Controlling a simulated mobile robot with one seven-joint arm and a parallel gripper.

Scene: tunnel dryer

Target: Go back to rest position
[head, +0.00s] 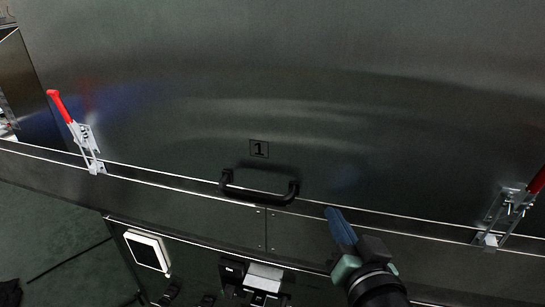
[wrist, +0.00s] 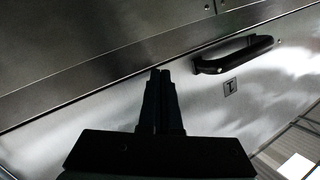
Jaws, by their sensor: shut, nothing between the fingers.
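My gripper (head: 336,222) shows at the lower right of centre in the head view, in front of the dryer's metal panel. Its fingers are shut together with nothing between them. In the wrist view the gripper (wrist: 160,80) points up toward the panel, with the black handle to its right. The black bar handle (head: 259,192) is left of my gripper in the head view, and a gap shows between them. The handle also shows in the wrist view (wrist: 235,57). The large metal door (head: 270,90) bears a label "1" (head: 259,149) above the handle.
A red-handled toggle clamp (head: 82,135) stands at the left, and another (head: 508,212) at the right edge. Below the ledge are a white-framed panel (head: 147,250) and black fittings (head: 235,270).

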